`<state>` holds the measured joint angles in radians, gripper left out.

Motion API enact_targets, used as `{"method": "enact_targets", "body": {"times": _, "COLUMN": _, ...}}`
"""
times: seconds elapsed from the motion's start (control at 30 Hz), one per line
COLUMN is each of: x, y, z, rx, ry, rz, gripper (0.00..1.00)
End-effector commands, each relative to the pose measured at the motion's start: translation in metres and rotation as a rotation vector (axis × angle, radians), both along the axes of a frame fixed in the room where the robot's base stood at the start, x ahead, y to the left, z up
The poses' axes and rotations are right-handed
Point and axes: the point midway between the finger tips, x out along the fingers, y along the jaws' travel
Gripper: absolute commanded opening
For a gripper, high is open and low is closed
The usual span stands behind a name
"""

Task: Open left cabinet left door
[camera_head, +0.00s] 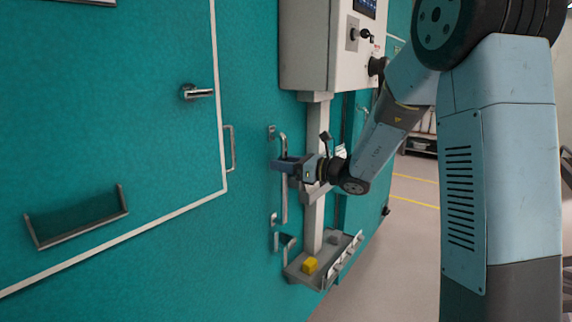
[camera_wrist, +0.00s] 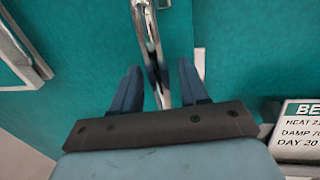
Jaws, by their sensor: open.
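A teal cabinet front (camera_head: 100,150) fills the left of the head view. My gripper (camera_head: 278,165) is at a long vertical bar handle (camera_head: 284,200) on this front. In the wrist view the chrome handle (camera_wrist: 147,28) runs between the two blue fingers of my gripper (camera_wrist: 160,70). The fingers are open, one on each side of the bar, with a gap visible at each side. The door with this handle looks closed. The frames do not show clearly which label belongs to it.
A lever latch (camera_head: 197,92) and a shorter handle (camera_head: 231,148) are left of my gripper. A grey control box (camera_head: 318,50) on a post stands close right, above a tray (camera_head: 296,273) with a yellow block (camera_head: 310,265). A label (camera_wrist: 300,128) shows at right. Open floor (camera_head: 395,240) lies right.

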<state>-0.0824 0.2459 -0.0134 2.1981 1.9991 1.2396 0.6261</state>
Motion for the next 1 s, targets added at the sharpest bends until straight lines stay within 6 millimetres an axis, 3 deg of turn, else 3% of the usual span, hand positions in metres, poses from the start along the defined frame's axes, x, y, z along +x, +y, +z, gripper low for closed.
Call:
{"method": "enact_targets", "body": {"times": 0.07, "x": 0.0000, "y": -0.0003, "z": 0.0000, "rx": 0.000, "ry": 0.000, "rz": 0.000, "gripper": 0.39}}
{"method": "enact_targets", "body": {"times": 0.47, "x": -0.0002, "y": -0.0006, "z": 0.0000, "rx": 0.000, "ry": 0.000, "rz": 0.000, "gripper": 0.01}}
{"method": "enact_targets", "body": {"times": 1.0, "x": 0.0000, "y": -0.0023, "z": -0.0002, "rx": -0.001, "ry": 0.000, "rz": -0.002, "gripper": 0.00}}
